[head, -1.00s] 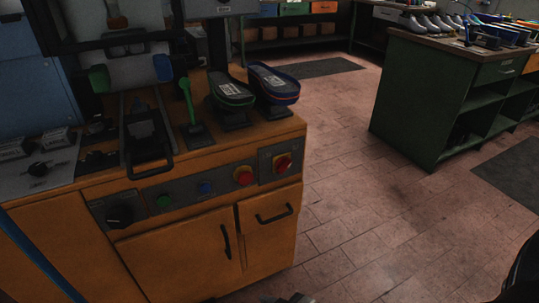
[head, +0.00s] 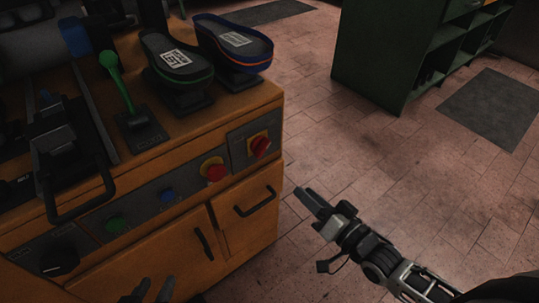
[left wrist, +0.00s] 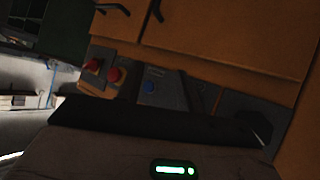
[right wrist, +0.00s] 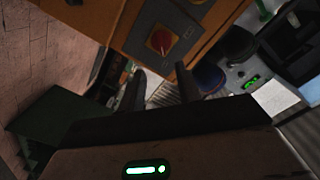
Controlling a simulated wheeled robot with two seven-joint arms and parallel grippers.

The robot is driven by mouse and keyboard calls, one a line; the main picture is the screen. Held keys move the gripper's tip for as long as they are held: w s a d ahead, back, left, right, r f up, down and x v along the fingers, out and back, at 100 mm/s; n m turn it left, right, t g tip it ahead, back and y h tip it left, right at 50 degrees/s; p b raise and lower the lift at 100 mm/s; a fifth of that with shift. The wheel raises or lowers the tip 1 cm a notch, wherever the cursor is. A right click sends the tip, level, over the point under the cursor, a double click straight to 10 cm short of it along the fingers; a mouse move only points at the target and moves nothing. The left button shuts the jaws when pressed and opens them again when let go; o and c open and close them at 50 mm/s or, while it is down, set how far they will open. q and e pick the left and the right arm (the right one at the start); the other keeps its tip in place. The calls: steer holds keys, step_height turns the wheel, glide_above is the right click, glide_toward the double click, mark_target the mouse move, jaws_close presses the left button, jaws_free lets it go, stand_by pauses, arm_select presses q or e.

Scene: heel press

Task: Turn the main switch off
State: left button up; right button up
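The main switch (head: 259,146), a red rotary handle on a yellow plate, sits at the right end of the orange machine's front panel. It also shows in the right wrist view (right wrist: 161,42), ahead of my right gripper (right wrist: 161,84), whose two fingers are apart and empty. In the head view my right gripper (head: 322,204) is right of and below the switch, not touching it. My left gripper (head: 152,290) is at the bottom edge below the panel, its two fingertips apart.
A red knob on yellow (head: 213,169), a blue button (head: 168,196), a green button (head: 115,225) and a black knob (head: 60,262) line the panel. Door handles (head: 203,244) stick out below.

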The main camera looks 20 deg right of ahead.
mark_target(265, 151)
steer(key=x, duration=1)
steer(key=b+x, duration=0.1)
steer(key=x, duration=0.5)
steer(key=shift+w+d+r, duration=0.1)
steer(key=shift+d+r, duration=0.15)
jaws_close()
